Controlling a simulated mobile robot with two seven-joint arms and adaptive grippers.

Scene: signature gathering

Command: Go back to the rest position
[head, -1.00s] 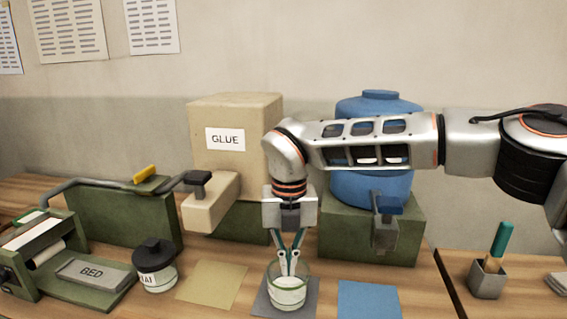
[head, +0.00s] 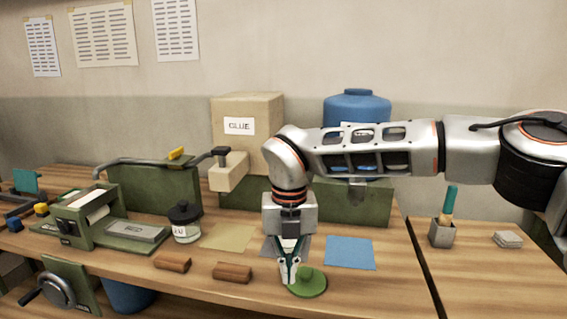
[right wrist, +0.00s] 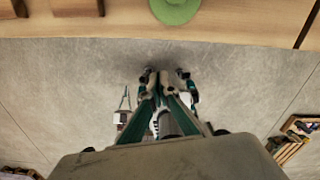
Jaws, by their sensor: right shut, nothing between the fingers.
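My right gripper (head: 289,277) hangs fingers-down in the head view, shut and empty, at the end of my right arm. In that picture its tips overlap the left side of a green round lid with a knob (head: 308,283) near the bench's front edge. In the right wrist view the gripper (right wrist: 166,76) is over the grey floor (right wrist: 70,90), with the green lid (right wrist: 175,9) apart from it on the bench at the top. My left gripper is not in view.
The wooden bench (head: 205,277) carries two brown blocks (head: 232,272), a blue mat (head: 350,253), a tan mat (head: 228,237), a dark-lidded jar (head: 185,224) and a grey brush holder (head: 441,234). A GLUE box (head: 262,106) and a blue tank (head: 357,106) stand behind.

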